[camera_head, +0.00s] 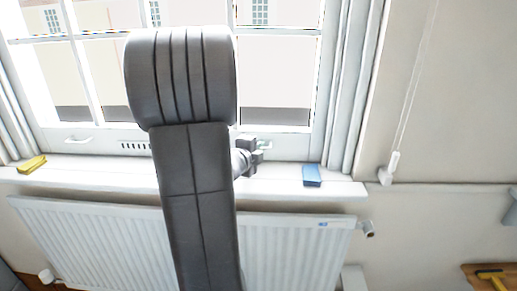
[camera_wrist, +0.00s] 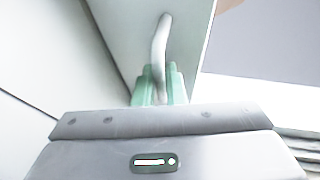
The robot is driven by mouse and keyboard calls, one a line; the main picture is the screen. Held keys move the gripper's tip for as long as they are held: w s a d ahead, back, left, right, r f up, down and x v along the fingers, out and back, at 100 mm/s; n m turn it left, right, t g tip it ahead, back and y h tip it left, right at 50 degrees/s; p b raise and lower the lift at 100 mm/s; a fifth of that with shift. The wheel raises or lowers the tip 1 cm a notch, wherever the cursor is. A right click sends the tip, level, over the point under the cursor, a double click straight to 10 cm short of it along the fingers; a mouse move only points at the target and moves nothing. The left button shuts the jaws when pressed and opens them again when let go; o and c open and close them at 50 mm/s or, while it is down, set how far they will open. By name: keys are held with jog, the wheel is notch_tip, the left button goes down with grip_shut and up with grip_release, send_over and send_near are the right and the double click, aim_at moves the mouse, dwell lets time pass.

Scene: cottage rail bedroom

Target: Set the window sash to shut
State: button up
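The white window sash (camera_head: 110,134) spans the window behind the sill, with its lower rail close above the sill. I cannot tell whether a gap is under it. A pale curved handle (camera_head: 78,139) is on the rail at left. Another handle (camera_wrist: 160,45) stands out from a white panel in the wrist view. My gripper (camera_head: 250,158) is at the rail right of my arm. In the wrist view its green fingertips (camera_wrist: 160,88) are on both sides of the handle, closed close around it. My arm hides the middle of the sash.
The white sill (camera_head: 280,184) carries a yellow item (camera_head: 32,164) at left and a blue item (camera_head: 312,176) right of my gripper. A white radiator (camera_head: 290,240) is below. A blind cord with a white end (camera_head: 389,168) hangs at right. Curtains flank the window.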

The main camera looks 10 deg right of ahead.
jog(key=o, duration=0.3)
jog(key=shift+s+f, duration=0.1)
jog(key=shift+f, duration=0.35)
jog(key=shift+o, duration=0.5)
jog(key=shift+r, duration=0.1)
jog(key=shift+a+r, duration=0.1)
jog(key=p+v, duration=0.1)
jog(key=v, duration=1.2)
jog(key=shift+s+a, duration=0.2)
jog(key=shift+s, duration=0.1)
jog(key=shift+r, duration=0.1)
jog(key=b+x, duration=0.1)
jog(key=x, duration=1.3)
jog(key=shift+r+p, duration=0.35)
jog(key=shift+r, duration=0.15)
